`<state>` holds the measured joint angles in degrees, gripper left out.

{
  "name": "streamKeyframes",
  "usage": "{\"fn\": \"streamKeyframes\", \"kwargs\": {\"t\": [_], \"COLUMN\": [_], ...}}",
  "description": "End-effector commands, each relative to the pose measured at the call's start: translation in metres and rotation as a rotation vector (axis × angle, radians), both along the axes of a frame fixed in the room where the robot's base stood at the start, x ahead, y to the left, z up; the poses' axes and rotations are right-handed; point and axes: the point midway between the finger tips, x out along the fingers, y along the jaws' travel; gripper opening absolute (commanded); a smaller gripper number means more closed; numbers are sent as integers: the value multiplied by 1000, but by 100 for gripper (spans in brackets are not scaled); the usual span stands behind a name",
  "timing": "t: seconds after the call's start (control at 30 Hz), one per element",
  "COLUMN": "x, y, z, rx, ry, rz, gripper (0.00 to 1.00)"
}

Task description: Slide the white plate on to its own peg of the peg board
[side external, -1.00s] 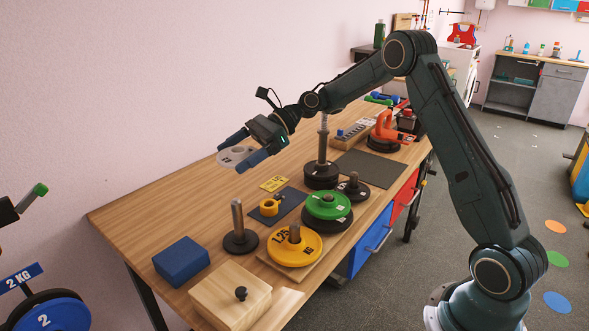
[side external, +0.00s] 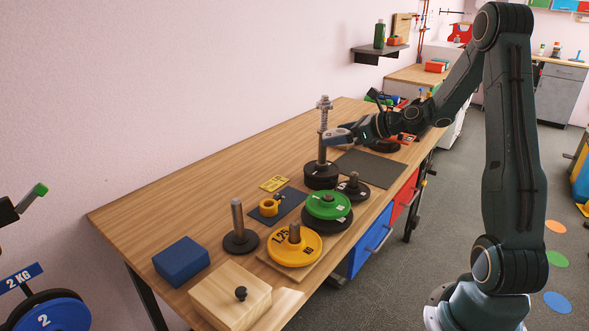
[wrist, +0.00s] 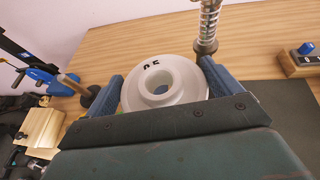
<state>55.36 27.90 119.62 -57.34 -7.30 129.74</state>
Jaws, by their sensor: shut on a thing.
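The white plate (wrist: 135,97), marked with dark figures and with a raised hub and centre hole, is between the two blue fingers of my gripper (wrist: 160,75) in the wrist view. My gripper is shut on it. In the side view my gripper (side external: 338,136) is above the table beside the tall post with a spring (side external: 323,118); the plate is hard to make out there. In the wrist view the post (wrist: 209,22) stands just beyond the right finger, outside the plate's hole. A bare peg (side external: 237,214) stands on a black round base. I cannot tell which peg is the plate's own.
A yellow plate (side external: 311,248) sits on a peg on a wooden board. A green plate (side external: 322,210) lies on a black one, near a small black plate (side external: 361,192) with a peg. A blue block (side external: 181,260) and wooden box (side external: 230,302) stand in front. The left rear tabletop is clear.

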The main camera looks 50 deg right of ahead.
Motion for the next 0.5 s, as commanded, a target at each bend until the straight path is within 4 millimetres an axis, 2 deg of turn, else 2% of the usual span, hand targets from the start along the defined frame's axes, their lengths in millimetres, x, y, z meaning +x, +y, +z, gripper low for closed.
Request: {"fn": "streamKeyframes", "kwargs": {"t": [0.1, 0.2, 0.5], "x": [-19, -30, -37], "y": [-20, -29, -36], "z": [-3, -5, -6], "rx": [-1, -1, -2], "ry": [-3, -3, -4], "rz": [-87, -131, -165], "gripper": [51, 51, 51]}}
